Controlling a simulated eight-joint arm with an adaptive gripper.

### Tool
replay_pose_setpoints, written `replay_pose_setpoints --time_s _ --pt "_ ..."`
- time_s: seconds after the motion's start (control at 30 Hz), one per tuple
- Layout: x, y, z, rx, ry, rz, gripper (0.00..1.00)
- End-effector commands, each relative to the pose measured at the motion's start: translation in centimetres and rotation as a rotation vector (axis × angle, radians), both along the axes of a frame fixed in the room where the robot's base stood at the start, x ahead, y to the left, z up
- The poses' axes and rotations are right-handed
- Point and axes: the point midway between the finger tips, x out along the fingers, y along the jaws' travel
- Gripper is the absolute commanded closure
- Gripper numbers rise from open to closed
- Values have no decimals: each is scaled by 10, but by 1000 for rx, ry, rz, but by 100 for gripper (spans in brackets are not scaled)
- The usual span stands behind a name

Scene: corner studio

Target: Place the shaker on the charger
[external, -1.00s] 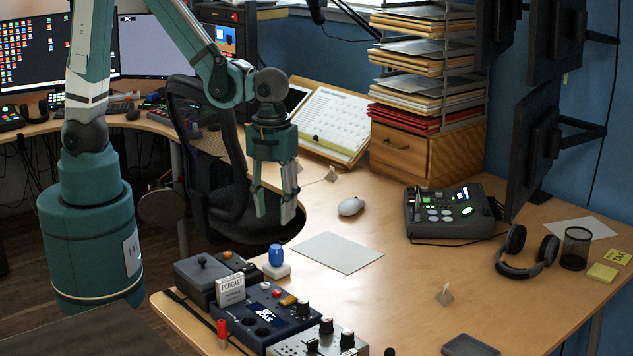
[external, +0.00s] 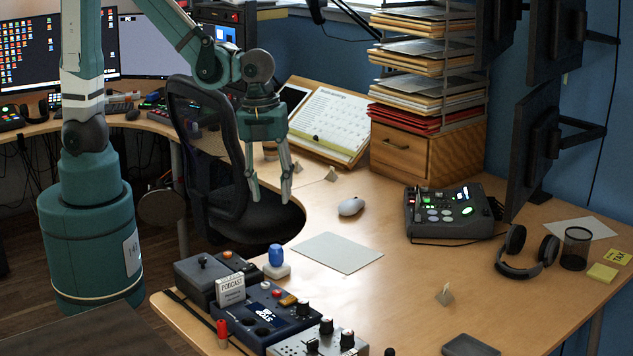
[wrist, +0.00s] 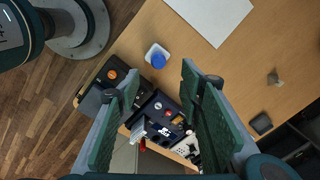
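A small rounded blue item (external: 276,255), which looks like the shaker, stands upright on a white square block (external: 283,271) near the desk's left edge. The blue item (wrist: 158,61) and white block (wrist: 151,49) also show in the wrist view, just beyond the fingertips. A flat dark grey pad (external: 470,345) lies at the front edge; it also shows in the wrist view (wrist: 262,123). I cannot tell whether this pad or the white block is the charger. My gripper (external: 271,197) is open and empty, above and behind the blue item; its spread fingers (wrist: 160,77) show in the wrist view.
Control boxes with knobs (external: 262,315) and a small sign (external: 230,289) crowd the front left. A white sheet (external: 337,252), a mouse (external: 351,206), a mixer (external: 450,211) and headphones (external: 526,253) lie farther right. The desk's middle right is mostly clear.

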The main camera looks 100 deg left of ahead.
Motion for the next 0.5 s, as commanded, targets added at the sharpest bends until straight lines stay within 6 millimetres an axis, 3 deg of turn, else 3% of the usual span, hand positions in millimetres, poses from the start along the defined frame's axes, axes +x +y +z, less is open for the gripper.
replay_pose_setpoints --time_s 0.5 --pt "-31 32 65 -96 -144 484 63"
